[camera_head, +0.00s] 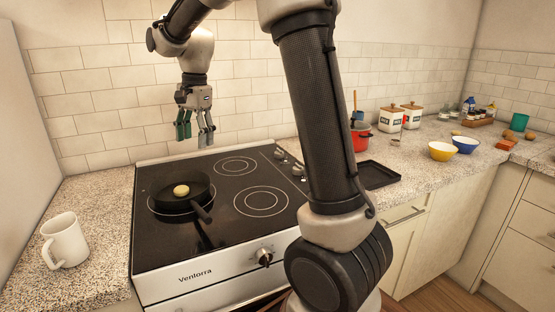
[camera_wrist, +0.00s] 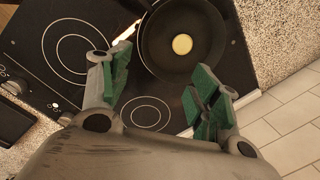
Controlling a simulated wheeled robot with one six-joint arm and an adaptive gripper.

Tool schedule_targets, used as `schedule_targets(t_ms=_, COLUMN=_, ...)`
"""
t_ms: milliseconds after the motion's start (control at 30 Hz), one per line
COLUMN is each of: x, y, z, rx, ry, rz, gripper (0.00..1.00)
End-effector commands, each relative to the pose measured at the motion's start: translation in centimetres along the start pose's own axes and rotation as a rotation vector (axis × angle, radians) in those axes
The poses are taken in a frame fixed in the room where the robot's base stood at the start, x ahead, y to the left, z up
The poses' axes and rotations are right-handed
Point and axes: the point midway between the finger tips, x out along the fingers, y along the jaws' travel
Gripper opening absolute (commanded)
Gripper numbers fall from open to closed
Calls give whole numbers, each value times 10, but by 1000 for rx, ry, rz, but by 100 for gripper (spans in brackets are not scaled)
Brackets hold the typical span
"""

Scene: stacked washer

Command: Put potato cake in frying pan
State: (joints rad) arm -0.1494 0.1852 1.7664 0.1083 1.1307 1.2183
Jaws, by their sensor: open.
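The potato cake (camera_head: 181,190) is a small round yellow disc. It lies inside the black frying pan (camera_head: 196,184), which stands on the left part of the black stovetop with its handle toward the front right. In the wrist view the potato cake (camera_wrist: 182,44) also lies on the floor of the frying pan (camera_wrist: 160,62). My gripper (camera_head: 194,138) is open and empty, with its fingers pointing down, above the back of the stove and apart from the pan. Its green finger pads (camera_wrist: 160,98) show in the wrist view, and nothing is between them.
The stovetop (camera_head: 225,205) has bare burners to the right of the pan. A white mug (camera_head: 64,241) stands on the left counter. A black tray (camera_head: 377,175), a red pot (camera_head: 361,138), canisters (camera_head: 390,119) and bowls (camera_head: 442,151) are on the right counter.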

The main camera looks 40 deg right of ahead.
Motion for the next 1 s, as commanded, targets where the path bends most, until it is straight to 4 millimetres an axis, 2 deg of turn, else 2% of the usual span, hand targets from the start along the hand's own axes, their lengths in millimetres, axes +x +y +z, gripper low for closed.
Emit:
schedule_targets(t_ms=33, x=-21, y=30, z=2, rx=-86, ry=22, rz=-30, gripper=62)
schedule_targets(t_ms=100, x=-39, y=71, z=5, rx=-230, ry=55, rz=-58, gripper=62)
schedule_targets(t_ms=200, x=-56, y=130, z=12, rx=-437, ry=113, rz=-90, gripper=62)
schedule_targets(t_ms=300, x=-61, y=188, z=22, rx=-640, ry=178, rz=-110, gripper=62)
schedule_targets(t_ms=400, x=-56, y=237, z=31, rx=-822, ry=244, rz=-114, gripper=62)
schedule_targets(t_ms=500, x=-45, y=272, z=38, rx=-963, ry=297, rz=-108, gripper=62)
schedule_targets(t_ms=600, x=-36, y=294, z=42, rx=-1059, ry=331, rz=-99, gripper=62)
schedule_targets(t_ms=700, x=-31, y=304, z=44, rx=-1107, ry=350, rz=-92, gripper=62)
schedule_targets(t_ms=1000, x=-30, y=306, z=45, rx=-1119, ry=352, rz=-90, gripper=62)
